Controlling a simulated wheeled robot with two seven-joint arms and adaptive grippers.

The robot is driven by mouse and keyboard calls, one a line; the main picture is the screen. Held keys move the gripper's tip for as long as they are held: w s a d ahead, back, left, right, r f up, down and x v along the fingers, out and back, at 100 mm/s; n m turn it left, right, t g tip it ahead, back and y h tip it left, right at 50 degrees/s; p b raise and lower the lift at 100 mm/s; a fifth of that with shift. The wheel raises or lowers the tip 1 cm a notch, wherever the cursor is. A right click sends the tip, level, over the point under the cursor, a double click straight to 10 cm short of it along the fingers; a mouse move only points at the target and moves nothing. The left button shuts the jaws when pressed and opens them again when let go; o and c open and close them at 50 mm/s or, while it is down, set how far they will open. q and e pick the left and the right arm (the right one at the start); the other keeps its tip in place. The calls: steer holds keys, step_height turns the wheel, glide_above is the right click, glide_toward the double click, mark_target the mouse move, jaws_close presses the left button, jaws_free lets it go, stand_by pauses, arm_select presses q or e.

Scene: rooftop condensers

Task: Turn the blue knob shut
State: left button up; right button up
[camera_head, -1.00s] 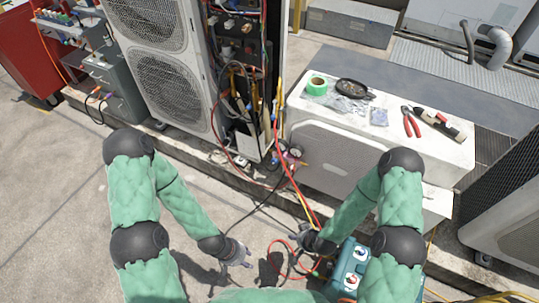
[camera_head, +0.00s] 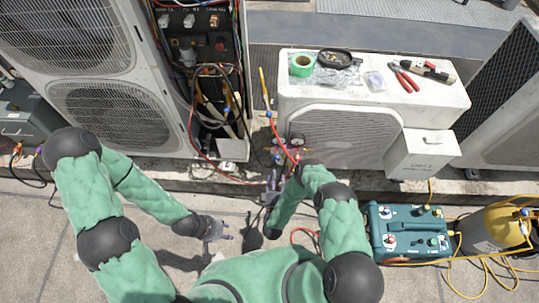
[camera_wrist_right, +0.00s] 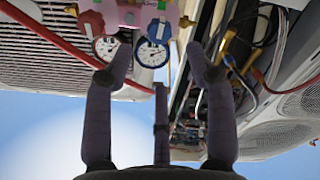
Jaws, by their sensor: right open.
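The blue knob (camera_wrist_right: 159,29) is on the front of a pink gauge manifold (camera_wrist_right: 128,14), at the top middle of the right wrist view. A red knob (camera_wrist_right: 92,22) sits to its left, and two dials show beneath. My right gripper (camera_wrist_right: 158,62) is open and empty, its fingers spread below the blue knob and apparently apart from it. In the head view my right gripper (camera_head: 272,187) is just below the manifold's gauges (camera_head: 297,141); the blue knob is too small to tell there. My left gripper (camera_head: 217,231) hangs low over the paving, apparently empty.
An opened condenser (camera_head: 218,95) with loose wiring stands left of the manifold. A white unit (camera_head: 350,137) with tape and tools on top stands right. A red hose (camera_head: 279,133) runs by the manifold. A teal pump box (camera_head: 410,232) and yellow cylinder (camera_head: 497,232) stand lower right.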

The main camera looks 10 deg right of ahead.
mark_target(276, 160)
steer(key=b+x, duration=0.3)
steer(key=x, duration=0.6)
steer(key=shift+f, duration=0.15)
steer(key=shift+x, duration=0.8)
steer(key=shift+s+d, duration=0.1)
jaws_close()
